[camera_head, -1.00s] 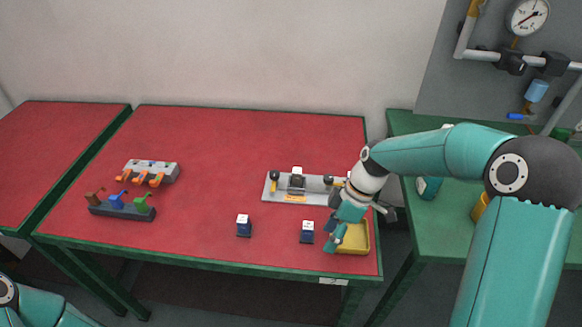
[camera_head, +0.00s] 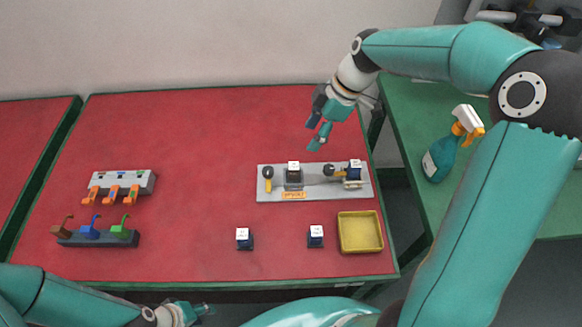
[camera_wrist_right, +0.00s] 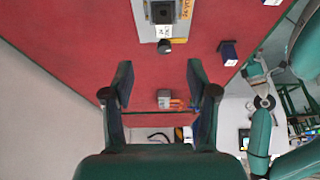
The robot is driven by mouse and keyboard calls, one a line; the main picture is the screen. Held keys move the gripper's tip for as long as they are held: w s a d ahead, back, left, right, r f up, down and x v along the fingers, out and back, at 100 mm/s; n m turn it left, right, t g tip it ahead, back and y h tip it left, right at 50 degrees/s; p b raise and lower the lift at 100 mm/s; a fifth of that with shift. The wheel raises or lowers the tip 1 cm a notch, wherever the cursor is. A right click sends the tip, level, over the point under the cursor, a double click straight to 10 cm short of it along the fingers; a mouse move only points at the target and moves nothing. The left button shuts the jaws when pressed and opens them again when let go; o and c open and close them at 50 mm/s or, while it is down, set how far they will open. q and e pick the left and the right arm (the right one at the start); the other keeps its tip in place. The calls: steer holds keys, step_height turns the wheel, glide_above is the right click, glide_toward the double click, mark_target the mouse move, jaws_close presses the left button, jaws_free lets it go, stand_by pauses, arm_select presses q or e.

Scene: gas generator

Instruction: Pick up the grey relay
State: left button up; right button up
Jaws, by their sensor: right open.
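The grey relay (camera_head: 293,174), dark with a white top, stands upright on the light grey panel (camera_head: 315,192), left of the panel's middle. It also shows near the top of the right wrist view (camera_wrist_right: 162,13). My right gripper (camera_head: 315,128) is open and empty, above the table behind the panel. Its two fingers (camera_wrist_right: 160,88) stand wide apart in the right wrist view, with nothing between them. My left gripper (camera_head: 198,308) is low at the table's front edge; its finger opening is too small to judge.
A blue relay (camera_head: 355,171) sits at the panel's right end. Two more blue relays (camera_head: 244,239) (camera_head: 316,237) stand in front, beside a yellow tray (camera_head: 344,245). Lever blocks (camera_head: 120,181) are at left. A spray bottle (camera_head: 440,158) stands on the green table.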

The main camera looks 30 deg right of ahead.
mark_target(294, 166)
steer(key=x, duration=0.7)
steer(key=shift+a+f+p, duration=0.15)
steer(key=shift+f+p, duration=0.1)
steer(key=shift+p, duration=0.15)
steer(key=shift+p+x, duration=0.4)
steer(key=shift+x, duration=0.4)
steer(key=x, duration=0.1)
steer(key=p+x, duration=0.1)
steer(key=x, duration=0.1)
steer(key=shift+s+f, duration=0.3)
steer(key=shift+s, duration=0.05)
steer(key=shift+w+a+f, duration=0.1)
steer(key=shift+f, duration=0.25)
jaws_close()
